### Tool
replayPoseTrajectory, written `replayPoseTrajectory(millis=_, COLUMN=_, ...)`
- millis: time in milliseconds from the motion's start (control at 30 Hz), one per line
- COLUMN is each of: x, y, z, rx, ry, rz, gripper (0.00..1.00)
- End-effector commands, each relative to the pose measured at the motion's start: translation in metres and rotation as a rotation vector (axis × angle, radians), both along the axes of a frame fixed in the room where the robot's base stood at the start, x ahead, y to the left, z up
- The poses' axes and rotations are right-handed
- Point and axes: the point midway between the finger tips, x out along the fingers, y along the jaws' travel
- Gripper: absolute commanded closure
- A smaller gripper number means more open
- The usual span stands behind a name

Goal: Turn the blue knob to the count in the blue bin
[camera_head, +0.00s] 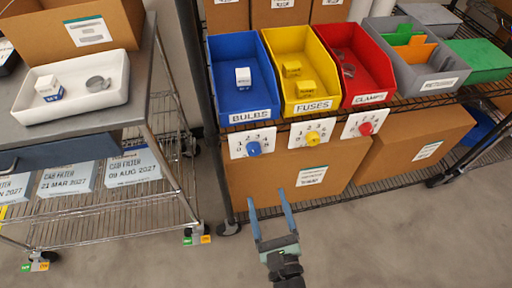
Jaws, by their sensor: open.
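The blue bin (228,95), labelled BULBS, stands on the wire shelf and leans open towards me. One small white box (243,76) shows inside it; its front inner part is partly hidden by the front wall. The blue knob (254,148) is on a white dial plate (240,143) below the bin, with small numbers above it. Its pointer is too small to read. My gripper (268,196) is open and empty, its two blue fingers pointing up the picture. It appears below and slightly right of the blue knob, apart from it.
A yellow knob (313,138) and a red knob (366,128) sit to the right, under the yellow FUSES bin (311,106) and red CLAMPS bin (369,98). Cardboard boxes (260,182) fill the lower shelf. A wire cart (165,165) stands left. The floor (400,235) is clear.

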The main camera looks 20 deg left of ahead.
Motion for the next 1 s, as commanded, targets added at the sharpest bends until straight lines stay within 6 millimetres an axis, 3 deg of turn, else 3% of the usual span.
replayPoseTrajectory(millis=167, x=0.012, y=0.009, z=-0.002, rx=0.026, ry=0.012, rz=-0.002, gripper=0.25)
replayPoseTrajectory(millis=500, x=0.070, y=0.048, z=-0.002, rx=0.020, ry=0.008, rz=-0.001, gripper=0.25)
replayPoseTrajectory(millis=700, x=0.095, y=0.065, z=-0.002, rx=0.021, ry=0.009, rz=-0.002, gripper=0.25)
replayPoseTrajectory(millis=1000, x=0.105, y=0.072, z=-0.001, rx=0.019, ry=0.010, rz=-0.003, gripper=0.25)
